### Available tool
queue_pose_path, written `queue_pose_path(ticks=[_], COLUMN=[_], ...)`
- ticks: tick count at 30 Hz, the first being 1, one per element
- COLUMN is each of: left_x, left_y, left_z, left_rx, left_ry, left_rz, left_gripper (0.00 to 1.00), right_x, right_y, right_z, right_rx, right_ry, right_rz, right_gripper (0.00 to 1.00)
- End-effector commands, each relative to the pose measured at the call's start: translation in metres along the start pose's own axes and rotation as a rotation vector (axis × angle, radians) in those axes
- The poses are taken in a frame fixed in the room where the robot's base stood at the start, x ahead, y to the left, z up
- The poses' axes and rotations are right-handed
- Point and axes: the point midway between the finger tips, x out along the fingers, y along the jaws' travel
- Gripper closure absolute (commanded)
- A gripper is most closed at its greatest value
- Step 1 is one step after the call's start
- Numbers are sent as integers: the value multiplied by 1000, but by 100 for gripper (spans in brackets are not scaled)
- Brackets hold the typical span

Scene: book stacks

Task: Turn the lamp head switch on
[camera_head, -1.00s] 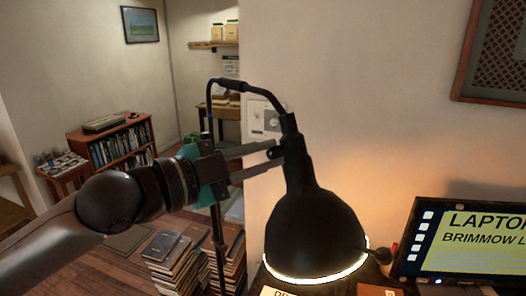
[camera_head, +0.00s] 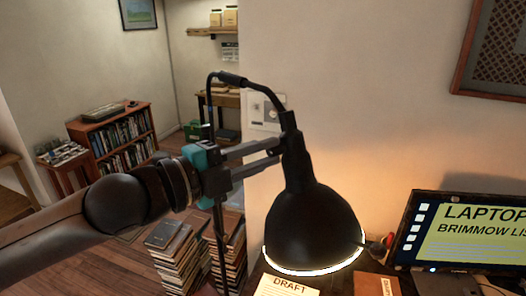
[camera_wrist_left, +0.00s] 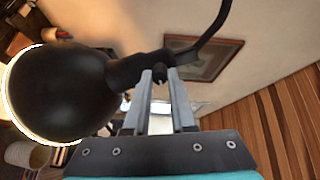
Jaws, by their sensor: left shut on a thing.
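The black desk lamp's head (camera_head: 314,222) hangs with its opening downward, its rim glowing white and lighting the wall. Its curved arm (camera_head: 222,78) rises behind it. My left gripper (camera_head: 279,151) reaches in from the left and is shut on the small lamp head switch (camera_wrist_left: 160,76) at the neck. In the left wrist view, the switch sits between the fingertips, beside the dark lamp head (camera_wrist_left: 62,90). In the head view the fingers and neck hide the switch. My right gripper is out of view.
A laptop (camera_head: 462,238) stands right of the lamp. A sheet marked DRAFT (camera_head: 286,286) and a red-brown book (camera_head: 376,284) lie below it. Book stacks (camera_head: 180,255) stand on the floor beneath my left arm. A bookcase (camera_head: 118,138) is at the back left.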

Motion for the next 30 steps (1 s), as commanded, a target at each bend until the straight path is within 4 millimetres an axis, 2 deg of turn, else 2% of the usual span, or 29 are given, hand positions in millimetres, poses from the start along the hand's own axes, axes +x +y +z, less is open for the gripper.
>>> queue_pose_path(ticks=[1,9,10,17,30], left_x=[0,0,0,0,-1], left_y=[-5,-6,-6,-4,-1], left_z=[-1,-1,-1,-1,0], left_rx=[9,9,9,5,2], left_ry=[5,5,5,3,0], left_rz=[-12,-13,-13,-8,-2], left_gripper=[100,100,73,47,46], right_x=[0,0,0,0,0], right_y=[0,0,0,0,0], right_z=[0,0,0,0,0], right_rx=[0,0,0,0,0], right_ry=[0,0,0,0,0], right_rz=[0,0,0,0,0], right_gripper=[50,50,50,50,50])
